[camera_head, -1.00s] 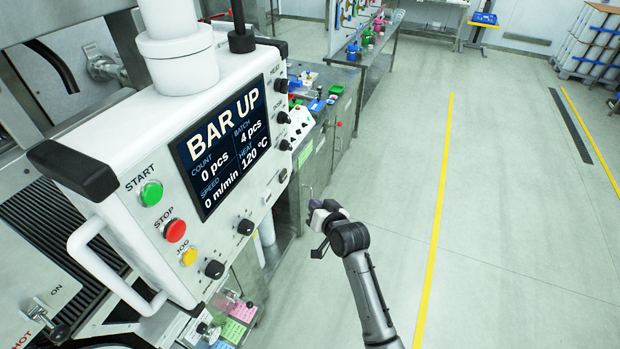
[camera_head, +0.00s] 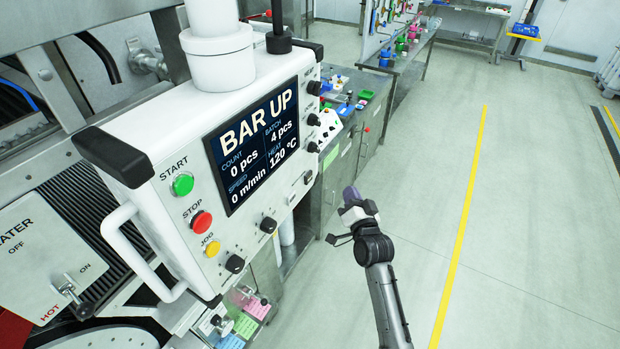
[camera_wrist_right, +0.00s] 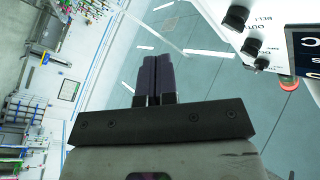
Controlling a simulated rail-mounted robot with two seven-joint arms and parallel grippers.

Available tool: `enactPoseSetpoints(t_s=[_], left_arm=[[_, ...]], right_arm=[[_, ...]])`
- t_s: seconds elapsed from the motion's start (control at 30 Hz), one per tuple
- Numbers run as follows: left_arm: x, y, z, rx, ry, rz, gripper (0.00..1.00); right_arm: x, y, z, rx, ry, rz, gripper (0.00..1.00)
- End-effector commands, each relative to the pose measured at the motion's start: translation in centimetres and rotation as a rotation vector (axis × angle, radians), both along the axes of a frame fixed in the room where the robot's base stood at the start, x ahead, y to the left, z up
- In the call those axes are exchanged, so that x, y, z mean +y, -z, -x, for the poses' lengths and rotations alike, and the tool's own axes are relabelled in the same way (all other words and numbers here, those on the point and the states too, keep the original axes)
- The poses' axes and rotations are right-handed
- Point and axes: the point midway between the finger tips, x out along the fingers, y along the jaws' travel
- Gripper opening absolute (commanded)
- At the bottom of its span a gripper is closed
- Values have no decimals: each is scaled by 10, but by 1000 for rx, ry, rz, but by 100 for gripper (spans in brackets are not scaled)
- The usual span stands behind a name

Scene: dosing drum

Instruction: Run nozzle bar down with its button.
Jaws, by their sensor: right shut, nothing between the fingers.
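The white control box (camera_head: 150,205) hangs at the left of the head view. Its screen (camera_head: 252,145) reads BAR UP. Green START (camera_head: 183,184), red STOP (camera_head: 201,222) and yellow JOG (camera_head: 212,248) buttons run down its left part. Black knobs or buttons (camera_head: 313,119) line its right edge with labels too small to read surely; some show at the upper right of the right wrist view (camera_wrist_right: 250,46). I cannot tell which one works the nozzle bar. My right gripper (camera_head: 351,193) is shut and empty, right of the box and apart from it; its dark fingers (camera_wrist_right: 155,75) touch each other. My left gripper is out of view.
A heater panel (camera_head: 45,255) marked HOT with a toggle is at the lower left. Coloured cards (camera_head: 245,325) sit below the box. A cabinet (camera_head: 340,165) with small items stands behind it. The floor (camera_head: 540,220) to the right is open, with a yellow line.

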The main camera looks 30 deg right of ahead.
Motion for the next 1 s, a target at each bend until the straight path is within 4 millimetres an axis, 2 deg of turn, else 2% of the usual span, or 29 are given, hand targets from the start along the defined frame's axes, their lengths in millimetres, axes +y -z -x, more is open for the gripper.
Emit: enactPoseSetpoints(t_s=[0.17,0.6,1.0], left_arm=[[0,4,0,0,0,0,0],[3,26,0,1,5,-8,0],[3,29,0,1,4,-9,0]], right_arm=[[4,2,-7,0,-1,-2,0],[26,2,-54,-1,0,-2,0],[37,0,-78,1,1,0,0]])
